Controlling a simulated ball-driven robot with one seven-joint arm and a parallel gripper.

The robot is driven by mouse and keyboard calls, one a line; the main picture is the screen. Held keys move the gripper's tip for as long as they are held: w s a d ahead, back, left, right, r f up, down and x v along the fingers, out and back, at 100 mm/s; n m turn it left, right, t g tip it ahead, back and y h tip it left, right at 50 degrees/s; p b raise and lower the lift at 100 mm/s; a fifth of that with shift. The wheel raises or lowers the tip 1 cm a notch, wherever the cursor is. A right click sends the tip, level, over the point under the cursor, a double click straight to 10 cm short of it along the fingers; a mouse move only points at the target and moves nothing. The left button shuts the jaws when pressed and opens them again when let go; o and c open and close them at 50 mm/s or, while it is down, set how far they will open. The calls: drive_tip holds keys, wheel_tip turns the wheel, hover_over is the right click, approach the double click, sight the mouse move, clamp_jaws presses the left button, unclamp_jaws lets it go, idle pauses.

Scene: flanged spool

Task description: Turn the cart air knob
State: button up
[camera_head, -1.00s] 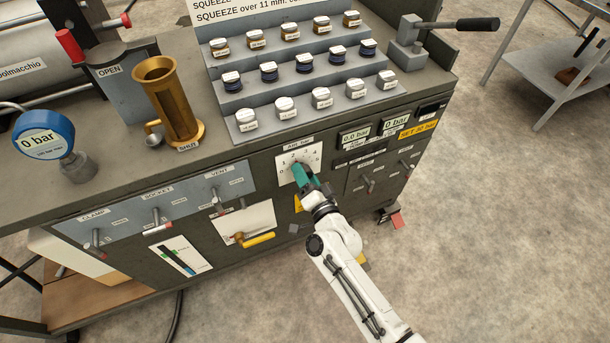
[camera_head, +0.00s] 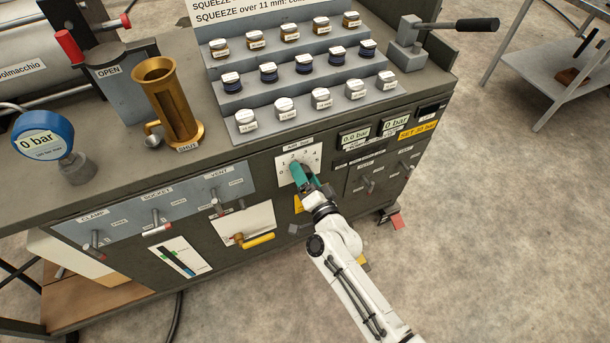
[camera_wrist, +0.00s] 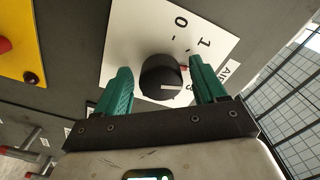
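The cart air knob (camera_wrist: 161,78) is round and black with a pale pointer line, on a white numbered dial plate (camera_wrist: 133,30) in the wrist view. In the head view the plate (camera_head: 312,158) is on the cart's front, and the fingers largely hide the knob. My gripper (camera_wrist: 162,75) has green fingers, one on each side of the knob. A narrow gap shows between the left finger and the knob; the right finger is very close to it, and I cannot tell if it touches. The gripper also shows in the head view (camera_head: 302,172).
A yellow panel with a red button (camera_wrist: 5,45) is left of the dial in the wrist view. Displays (camera_head: 355,136) reading 0.0 bar and 0 bar sit right of it on the cart. A yellow-handled valve (camera_head: 258,239) is to its lower left.

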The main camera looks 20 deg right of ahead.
drive_tip(key=s, duration=1)
drive_tip(key=shift+s, duration=0.4)
drive_tip(key=s+d+r+n+g, duration=0.1)
drive_tip(key=s+d+n+g, duration=0.1)
drive_tip(key=s+g, duration=0.3)
drive_tip(key=s+d+n+g+p, duration=0.1)
drive_tip(key=s+d+n+g, duration=0.2)
drive_tip(key=s, duration=0.8)
drive_tip(key=s+d+r+n+g+p, duration=0.1)
drive_tip(key=s+d+n+g, duration=0.2)
drive_tip(key=s+n+g, duration=0.3)
drive_tip(key=s+g, duration=0.3)
drive_tip(key=shift+r, duration=0.35)
drive_tip(key=shift+a, duration=0.1)
